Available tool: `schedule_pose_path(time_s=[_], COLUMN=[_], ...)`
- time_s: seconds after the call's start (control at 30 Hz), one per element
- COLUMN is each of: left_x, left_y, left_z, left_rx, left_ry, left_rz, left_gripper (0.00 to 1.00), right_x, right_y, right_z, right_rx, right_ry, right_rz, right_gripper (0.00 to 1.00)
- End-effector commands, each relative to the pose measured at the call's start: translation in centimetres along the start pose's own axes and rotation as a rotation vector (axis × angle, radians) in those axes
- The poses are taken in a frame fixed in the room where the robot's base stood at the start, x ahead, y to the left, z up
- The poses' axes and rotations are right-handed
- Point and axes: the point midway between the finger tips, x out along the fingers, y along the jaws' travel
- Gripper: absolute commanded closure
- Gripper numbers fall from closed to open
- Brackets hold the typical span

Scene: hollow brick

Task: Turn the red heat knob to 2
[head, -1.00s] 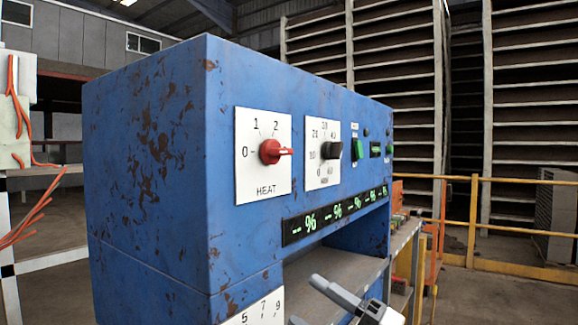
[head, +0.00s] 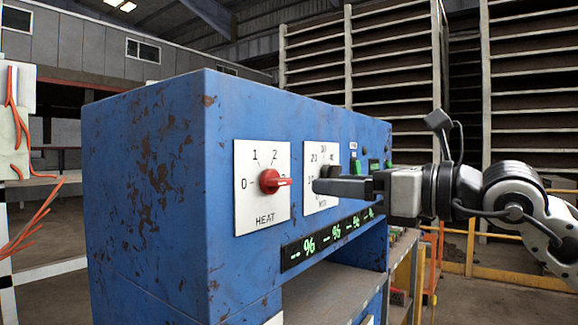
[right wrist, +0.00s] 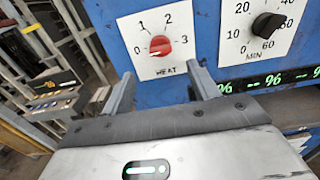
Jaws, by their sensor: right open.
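The red heat knob (head: 269,181) sits on a white HEAT dial plate (head: 262,215) on the blue panel. In the head view its handle sticks out to the right, on the side of the 3 mark. The knob also shows in the right wrist view (right wrist: 160,45), with marks 0, 1, 2 and 3 around it. My right gripper (head: 318,186) is to the right of the knob in the head view, apart from it. In the right wrist view its two open fingers (right wrist: 161,74) are spread below the knob, with nothing between them. My left gripper is not in view.
A black MIN timer knob (right wrist: 268,25) is beside the heat dial, partly hidden by my gripper in the head view. A green percent display (head: 325,241) runs below the dials. Green switches (head: 356,167) are farther right. A recess opens under the display.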

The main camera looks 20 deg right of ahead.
Motion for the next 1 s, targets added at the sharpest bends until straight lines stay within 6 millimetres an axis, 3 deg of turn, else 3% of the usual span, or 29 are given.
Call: schedule_pose_path(time_s=[0.2, 0.4, 0.6, 0.87, 0.9, 1.0], left_x=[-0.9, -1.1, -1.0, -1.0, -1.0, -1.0], left_y=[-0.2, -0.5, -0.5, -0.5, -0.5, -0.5], left_z=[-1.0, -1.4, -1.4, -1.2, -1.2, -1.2], left_rx=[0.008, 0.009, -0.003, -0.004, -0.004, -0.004], left_ry=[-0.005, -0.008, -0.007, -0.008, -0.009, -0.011], left_rz=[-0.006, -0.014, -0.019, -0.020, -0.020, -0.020], left_gripper=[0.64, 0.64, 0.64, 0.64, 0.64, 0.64], right_x=[4.9, 8.0, 9.4, 9.5, 9.5, 9.5], right_y=[0.1, 0.0, 0.0, 0.0, 0.0, 0.0], right_z=[0.4, 0.2, 0.0, -0.1, -0.1, -0.1], right_rx=[0.003, 0.003, 0.002, 0.002, 0.002, 0.002], right_ry=[0.000, 0.000, 0.000, 0.000, 0.000, 0.000], right_rz=[0.004, 0.002, 0.001, 0.001, 0.001, 0.001], right_gripper=[0.40, 0.40, 0.40, 0.40, 0.43, 0.71])
